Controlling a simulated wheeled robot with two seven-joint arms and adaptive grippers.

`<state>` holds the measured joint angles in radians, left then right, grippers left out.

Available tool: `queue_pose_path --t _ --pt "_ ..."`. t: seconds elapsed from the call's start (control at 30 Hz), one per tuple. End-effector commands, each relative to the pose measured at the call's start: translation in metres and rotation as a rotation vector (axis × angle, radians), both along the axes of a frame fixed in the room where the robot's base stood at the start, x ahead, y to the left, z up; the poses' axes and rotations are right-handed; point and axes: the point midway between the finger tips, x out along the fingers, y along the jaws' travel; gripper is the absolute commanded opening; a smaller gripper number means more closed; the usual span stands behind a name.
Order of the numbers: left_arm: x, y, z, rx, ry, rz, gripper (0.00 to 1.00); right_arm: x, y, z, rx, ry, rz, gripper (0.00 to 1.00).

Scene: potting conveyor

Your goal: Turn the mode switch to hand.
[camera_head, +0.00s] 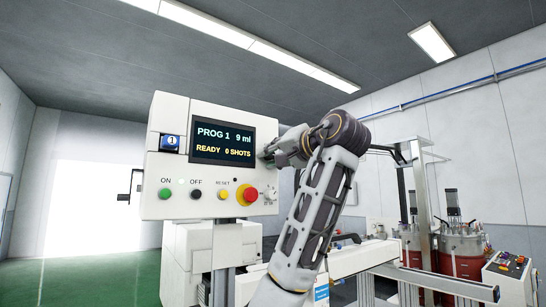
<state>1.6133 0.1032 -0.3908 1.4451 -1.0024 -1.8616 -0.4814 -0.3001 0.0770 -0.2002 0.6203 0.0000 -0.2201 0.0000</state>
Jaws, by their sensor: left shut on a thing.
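The white control box (178,205) stands in the middle left, with a lit display (222,133) reading "PROG 1 9 ml" and "READY 0 SHOTS". My left gripper (268,156) is at the right edge of the box's front, just right of the display. It is shut on a small part there, which looks like the mode switch; the fingers hide it, so I cannot read its position. A small marked dial (270,193) sits below the gripper, beside the red stop button. My right gripper is not in view.
Below the display are a green ON button (165,193), a black OFF button (196,194), a yellow reset button (223,195) and a red stop button (249,194). A crank (130,186) sticks out left. Red tanks (460,250) and a conveyor frame (430,282) stand right.

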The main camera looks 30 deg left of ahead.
Motion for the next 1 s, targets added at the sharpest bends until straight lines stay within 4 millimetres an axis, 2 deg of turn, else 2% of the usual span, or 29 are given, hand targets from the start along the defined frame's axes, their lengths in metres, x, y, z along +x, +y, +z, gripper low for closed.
queue_pose_path --t 0.27,1.0 --pt "0.001 -0.001 -0.003 -0.050 -0.112 -0.001 0.00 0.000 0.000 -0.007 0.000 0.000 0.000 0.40" --pt "0.003 -0.002 -0.003 -0.253 -0.600 -0.001 0.00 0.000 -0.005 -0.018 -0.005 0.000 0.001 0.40"
